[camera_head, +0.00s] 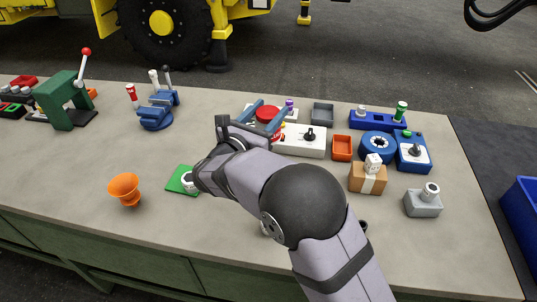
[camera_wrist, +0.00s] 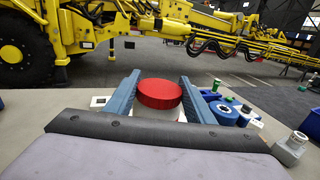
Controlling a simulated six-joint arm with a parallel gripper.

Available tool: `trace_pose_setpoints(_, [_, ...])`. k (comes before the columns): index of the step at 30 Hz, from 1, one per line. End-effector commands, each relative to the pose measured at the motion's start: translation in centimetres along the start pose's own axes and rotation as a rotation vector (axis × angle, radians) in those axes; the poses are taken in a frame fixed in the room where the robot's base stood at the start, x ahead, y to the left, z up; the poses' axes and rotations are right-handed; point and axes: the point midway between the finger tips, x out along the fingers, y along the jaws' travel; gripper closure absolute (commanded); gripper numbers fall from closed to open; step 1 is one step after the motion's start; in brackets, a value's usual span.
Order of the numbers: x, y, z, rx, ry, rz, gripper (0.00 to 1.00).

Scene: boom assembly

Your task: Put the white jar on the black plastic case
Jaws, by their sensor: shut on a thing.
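The white jar has a red lid and stands between the two blue fingers of my gripper (camera_wrist: 160,78). In the wrist view its red lid (camera_wrist: 160,94) is up, and part of its white body (camera_wrist: 157,114) shows below. In the head view my gripper (camera_head: 275,105) is over the back middle of the table, shut on the jar (camera_head: 267,112). My wrist hides much of the jar's body there. I cannot make out a black plastic case in either view; my arm may cover it.
A white box with a black knob (camera_head: 312,145) is just right of the jar.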

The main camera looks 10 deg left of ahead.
Motion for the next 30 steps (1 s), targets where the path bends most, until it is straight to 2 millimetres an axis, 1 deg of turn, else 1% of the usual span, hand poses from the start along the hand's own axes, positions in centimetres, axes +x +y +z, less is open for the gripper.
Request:
trace_pose_setpoints(6, [0.0, -0.1, -3.3, -0.008, 0.001, -0.002, 0.86])
trace_pose_setpoints(9, [0.0, -0.1, -4.7, -0.005, 0.001, -0.001, 0.86])
trace_pose_setpoints(12, [0.0, -0.1, -5.5, -0.003, 0.0, -0.001, 0.86])
trace_pose_setpoints(19, [0.0, -0.1, -6.0, -0.001, 0.0, -0.002, 0.86])
trace_pose_setpoints(27, [0.0, -0.1, -8.9, -0.004, 0.001, -0.002, 0.86])
trace_pose_setpoints(30, [0.0, -0.1, -9.4, -0.001, 0.0, -0.002, 0.86])
